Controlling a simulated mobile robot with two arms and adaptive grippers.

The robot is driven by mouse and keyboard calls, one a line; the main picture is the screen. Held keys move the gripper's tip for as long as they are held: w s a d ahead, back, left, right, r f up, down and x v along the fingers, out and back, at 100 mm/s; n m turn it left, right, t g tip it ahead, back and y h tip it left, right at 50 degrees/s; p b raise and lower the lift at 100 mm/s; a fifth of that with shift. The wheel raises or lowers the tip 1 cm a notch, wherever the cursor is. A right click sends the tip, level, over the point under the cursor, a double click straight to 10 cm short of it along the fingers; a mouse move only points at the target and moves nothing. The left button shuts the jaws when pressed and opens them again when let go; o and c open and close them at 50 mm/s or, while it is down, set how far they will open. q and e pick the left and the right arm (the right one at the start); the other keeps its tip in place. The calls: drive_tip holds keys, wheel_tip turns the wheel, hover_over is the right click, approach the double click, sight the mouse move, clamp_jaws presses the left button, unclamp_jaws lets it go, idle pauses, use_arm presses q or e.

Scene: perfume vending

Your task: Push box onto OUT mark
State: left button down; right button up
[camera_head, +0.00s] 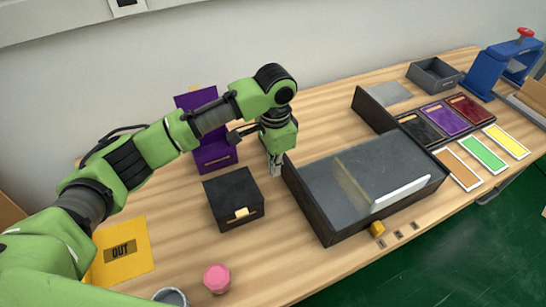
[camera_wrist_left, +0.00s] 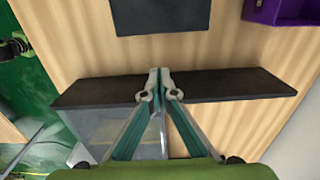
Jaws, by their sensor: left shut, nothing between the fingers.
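The black box (camera_head: 226,190) with a small gold tab on its front stands on the wooden table in the head view. The yellow OUT mark (camera_head: 138,234) lies flat to its left, nearer the front, partly hidden behind my left arm. My left gripper (camera_head: 276,170) points down, shut and empty, between the box and the dark tray, to the box's right and apart from it. In the left wrist view the shut fingertips (camera_wrist_left: 160,72) show over the tray's wall edge, with a dark flat surface, likely the box top (camera_wrist_left: 160,16), beyond them. My right gripper is out of view.
The dark tray (camera_head: 315,218) with a divider stands right of the gripper. A purple box (camera_head: 215,155) stands behind the black box. A pink object (camera_head: 217,278) and a round container (camera_head: 171,297) are near the front edge. Bare table lies between box and OUT mark.

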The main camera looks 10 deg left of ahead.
use_arm(q)
wheel_tip(320, 180, down, 6)
drive_tip(key=shift+w+p, duration=0.15)
drive_tip(key=shift+p, duration=0.3)
drive_tip(key=s+a, duration=0.1)
drive_tip(key=a+p, duration=0.1)
drive_tip(key=a, duration=0.1)
drive_tip(key=shift+s+r, duration=0.15)
drive_tip(key=shift+s, duration=0.2)
drive_tip(key=shift+s+a+p, duration=0.15)
drive_tip(key=shift+s+p, duration=0.05)
drive_tip(key=shift+p, duration=0.15)
drive_tip(key=shift+a, duration=0.1)
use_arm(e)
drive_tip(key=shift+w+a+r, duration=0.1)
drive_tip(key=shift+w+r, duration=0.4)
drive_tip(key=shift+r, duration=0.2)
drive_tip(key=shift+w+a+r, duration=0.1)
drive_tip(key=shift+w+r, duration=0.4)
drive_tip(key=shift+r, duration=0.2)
